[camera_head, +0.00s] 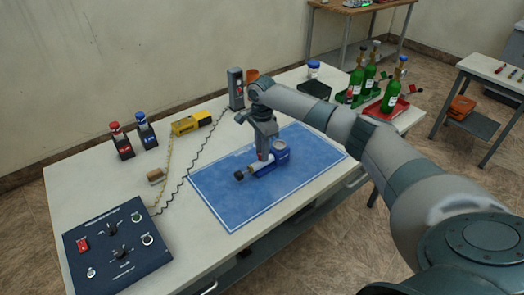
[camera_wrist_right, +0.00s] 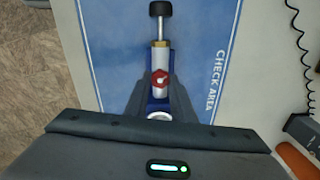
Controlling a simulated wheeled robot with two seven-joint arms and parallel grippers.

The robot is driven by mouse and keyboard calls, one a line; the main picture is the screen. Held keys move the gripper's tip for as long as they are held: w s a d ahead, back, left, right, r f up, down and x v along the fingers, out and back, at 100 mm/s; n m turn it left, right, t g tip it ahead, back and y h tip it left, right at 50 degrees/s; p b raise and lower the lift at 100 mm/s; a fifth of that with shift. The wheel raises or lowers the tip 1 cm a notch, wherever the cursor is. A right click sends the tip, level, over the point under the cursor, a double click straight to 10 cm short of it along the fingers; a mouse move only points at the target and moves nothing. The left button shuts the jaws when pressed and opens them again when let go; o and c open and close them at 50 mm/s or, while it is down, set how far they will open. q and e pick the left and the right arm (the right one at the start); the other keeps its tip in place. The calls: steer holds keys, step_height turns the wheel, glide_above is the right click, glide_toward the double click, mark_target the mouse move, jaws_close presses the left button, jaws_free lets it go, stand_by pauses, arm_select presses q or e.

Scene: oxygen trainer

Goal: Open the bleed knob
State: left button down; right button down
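A pale cylinder with a black end knob (camera_head: 239,175) lies in a blue cradle (camera_head: 283,167) on the blue mat. My right gripper (camera_head: 262,155) points down over the cylinder. My left gripper is not in view.
The mat (camera_head: 225,205) is otherwise clear. A dark control panel (camera_head: 115,245) lies at the table's near left. Red and blue capped units (camera_head: 121,141), a yellow box (camera_head: 191,122) and a grey upright device (camera_head: 236,89) stand behind.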

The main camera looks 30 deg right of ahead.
steer(key=shift+r+n+p, duration=0.15)
steer(key=shift+n+p, duration=0.35)
steer(key=shift+p, duration=0.3)
steer(key=n+p, duration=0.2)
steer(key=p, duration=0.1)
steer(key=shift+r+n, duration=0.1)
steer(key=shift+n, duration=0.2)
steer(key=n+p, duration=0.3)
steer(key=n, duration=0.1)
steer(key=shift+a+n, duration=0.1)
steer(key=shift+n, duration=0.2)
steer(key=n+p, duration=0.2)
steer(key=n, duration=0.2)
steer(key=shift+w, duration=0.1)
steer(key=shift+f+n+p, duration=0.15)
steer(key=shift+n+p, duration=0.05)
steer(key=shift+n, duration=0.85)
steer(key=shift+f+n+p, duration=0.1)
steer(key=shift+n+p, duration=0.1)
steer(key=shift+n, duration=0.85)
